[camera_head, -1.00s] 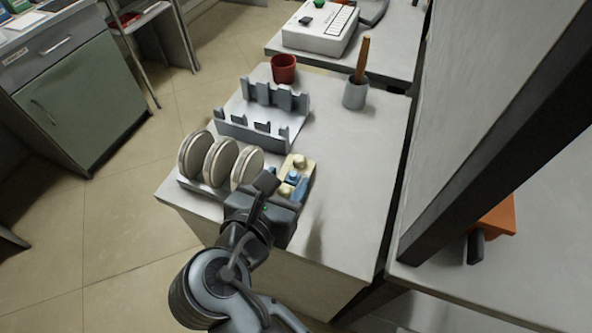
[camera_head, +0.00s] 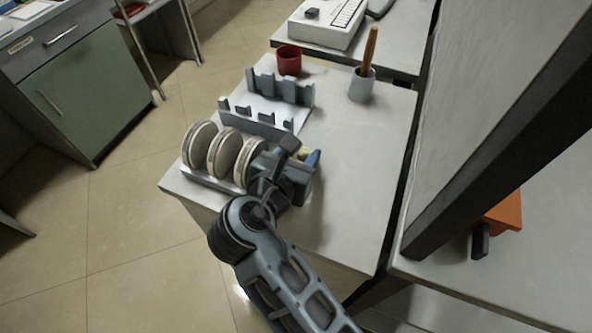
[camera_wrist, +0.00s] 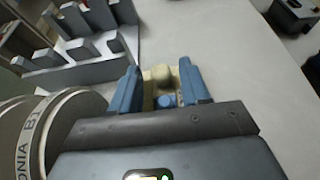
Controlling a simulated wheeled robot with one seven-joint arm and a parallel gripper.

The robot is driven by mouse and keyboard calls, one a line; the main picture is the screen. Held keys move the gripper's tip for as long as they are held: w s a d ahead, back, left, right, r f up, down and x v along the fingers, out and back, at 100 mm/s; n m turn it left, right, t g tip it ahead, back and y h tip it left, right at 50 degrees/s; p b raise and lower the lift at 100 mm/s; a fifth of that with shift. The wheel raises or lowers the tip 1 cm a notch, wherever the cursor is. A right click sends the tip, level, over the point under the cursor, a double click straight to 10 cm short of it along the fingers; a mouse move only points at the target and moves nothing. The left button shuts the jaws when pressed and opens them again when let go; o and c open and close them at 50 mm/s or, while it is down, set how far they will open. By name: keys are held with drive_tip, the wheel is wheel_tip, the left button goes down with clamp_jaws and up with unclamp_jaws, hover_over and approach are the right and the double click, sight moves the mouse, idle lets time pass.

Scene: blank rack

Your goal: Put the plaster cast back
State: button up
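The plaster cast (camera_wrist: 163,82), a small cream piece with a blue bump, lies on the table near its front edge, just right of the upright discs. In the wrist view it sits between the two blue fingers of my gripper (camera_wrist: 162,90). The fingers are apart, one on each side of it; whether they touch it I cannot tell. In the head view my gripper (camera_head: 296,172) covers most of the cast and only a little cream shows. A grey slotted rack (camera_head: 262,128) stands behind, with empty slots.
Several round discs (camera_head: 222,153) stand upright in a holder close to the gripper's left; one is marked "B1" in the wrist view. A red cup (camera_head: 288,61) and a grey pot (camera_head: 361,88) with a brown handle stand farther back. The table's right side (camera_head: 350,170) is clear.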

clamp_jaws()
drive_tip(key=shift+r, duration=0.1)
idle(0.4)
